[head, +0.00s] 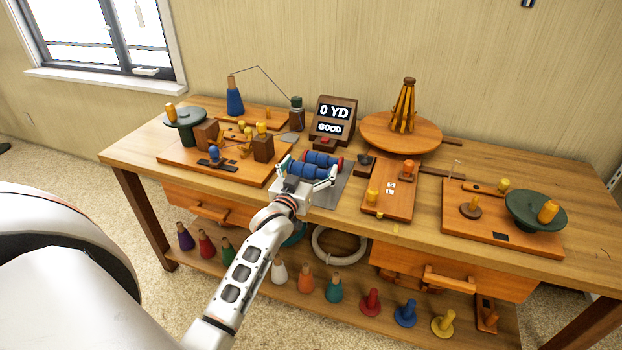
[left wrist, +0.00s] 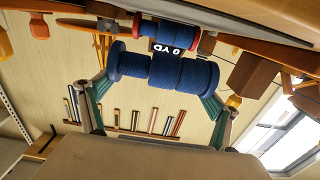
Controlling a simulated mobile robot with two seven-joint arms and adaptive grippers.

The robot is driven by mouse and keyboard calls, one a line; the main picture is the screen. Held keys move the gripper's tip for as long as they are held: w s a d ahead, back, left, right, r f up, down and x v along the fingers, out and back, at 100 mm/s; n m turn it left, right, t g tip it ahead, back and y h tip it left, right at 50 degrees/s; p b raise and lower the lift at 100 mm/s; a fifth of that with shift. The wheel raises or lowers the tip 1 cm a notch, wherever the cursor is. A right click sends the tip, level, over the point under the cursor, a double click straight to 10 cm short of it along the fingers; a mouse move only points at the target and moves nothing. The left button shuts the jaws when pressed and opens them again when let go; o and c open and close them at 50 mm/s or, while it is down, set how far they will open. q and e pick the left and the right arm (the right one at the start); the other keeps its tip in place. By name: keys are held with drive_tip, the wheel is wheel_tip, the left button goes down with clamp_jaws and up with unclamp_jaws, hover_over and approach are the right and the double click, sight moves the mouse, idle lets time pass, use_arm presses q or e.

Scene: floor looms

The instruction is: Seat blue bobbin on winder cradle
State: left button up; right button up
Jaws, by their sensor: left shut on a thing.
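The blue bobbin (head: 308,171), with blue flanges and blue thread, is gripped end to end by my left gripper (head: 308,168) over the grey mat. In the left wrist view the bobbin (left wrist: 165,72) lies across between the two fingers, one at each end. Whether it touches the mat is hard to tell. A wooden winder board (head: 180,157) with two upright blocks stands left of the gripper; I cannot tell for certain which part is the cradle. My right gripper is out of view.
A second blue-thread bobbin with red ends (head: 323,159) lies just behind the held one. A display reading "0 YD GOOD" (head: 334,118) stands behind. A small wooden board (head: 390,190) is to the right, and a round wooden turntable (head: 375,132) is at the back.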

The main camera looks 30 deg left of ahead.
sight(310, 176)
use_arm(q)
wheel_tip(310, 176, down, 4)
drive_tip(key=shift+r, duration=0.1)
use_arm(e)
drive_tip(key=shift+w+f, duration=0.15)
use_arm(q)
drive_tip(key=o, duration=1)
drive_tip(key=shift+o, duration=0.2)
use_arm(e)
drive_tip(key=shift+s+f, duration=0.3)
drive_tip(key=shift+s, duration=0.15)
